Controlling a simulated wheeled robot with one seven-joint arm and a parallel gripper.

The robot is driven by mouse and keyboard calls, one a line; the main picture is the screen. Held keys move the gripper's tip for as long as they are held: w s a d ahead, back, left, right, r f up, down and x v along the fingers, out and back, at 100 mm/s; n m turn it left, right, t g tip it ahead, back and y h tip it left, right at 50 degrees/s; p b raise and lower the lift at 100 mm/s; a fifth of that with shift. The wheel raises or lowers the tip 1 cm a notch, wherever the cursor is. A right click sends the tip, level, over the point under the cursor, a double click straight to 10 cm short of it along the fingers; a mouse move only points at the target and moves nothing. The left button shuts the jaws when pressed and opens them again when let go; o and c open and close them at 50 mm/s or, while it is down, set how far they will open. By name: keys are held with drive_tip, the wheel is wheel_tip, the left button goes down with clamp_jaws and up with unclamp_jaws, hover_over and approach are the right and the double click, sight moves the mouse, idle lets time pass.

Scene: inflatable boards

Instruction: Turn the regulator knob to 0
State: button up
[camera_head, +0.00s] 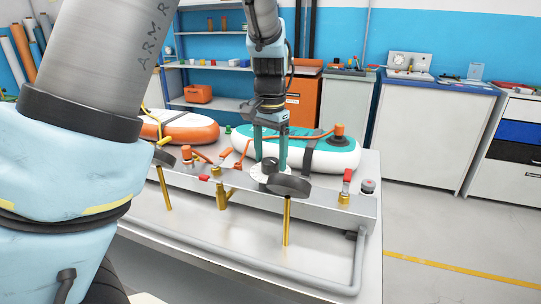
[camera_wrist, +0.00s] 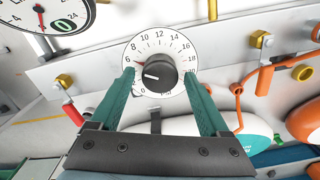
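The regulator knob (camera_wrist: 160,73) is black and round, on a white dial (camera_wrist: 183,50) numbered up to about 20. A white mark on the knob points left, toward the low numbers; the exact number is hard to read. A small red mark shows on the dial at the upper left. My gripper (camera_wrist: 158,76) is open, its teal fingers on either side of the knob, with gaps visible. In the head view my gripper (camera_head: 270,163) points down over the white dial (camera_head: 258,170) on the metal rail; the knob is mostly hidden there.
A dark-backed gauge (camera_head: 288,187) stands close in front of the dial; its face (camera_wrist: 50,12) shows in the wrist view. Brass fittings (camera_head: 223,198) and a red-handled valve (camera_head: 346,182) line the rail (camera_head: 320,198). A teal-and-white board (camera_head: 335,157) lies behind, an orange one (camera_head: 190,128) left.

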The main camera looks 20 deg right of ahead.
clamp_jaws()
idle(0.4)
drive_tip(key=shift+r+n, duration=0.1)
drive_tip(key=shift+n, duration=0.2)
drive_tip(key=shift+n+p, duration=0.8)
drive_tip(key=n+p, duration=0.2)
drive_tip(key=n, duration=0.2)
drive_tip(key=shift+r+p, duration=0.1)
drive_tip(key=shift+p, duration=0.25)
drive_tip(key=n+p, duration=0.2)
drive_tip(key=n, duration=0.2)
drive_tip(key=shift+n+p, duration=0.3)
drive_tip(key=shift+n, duration=0.1)
drive_tip(key=shift+n+p, duration=0.9)
drive_tip(key=shift+n, duration=0.8)
drive_tip(key=shift+w, duration=0.1)
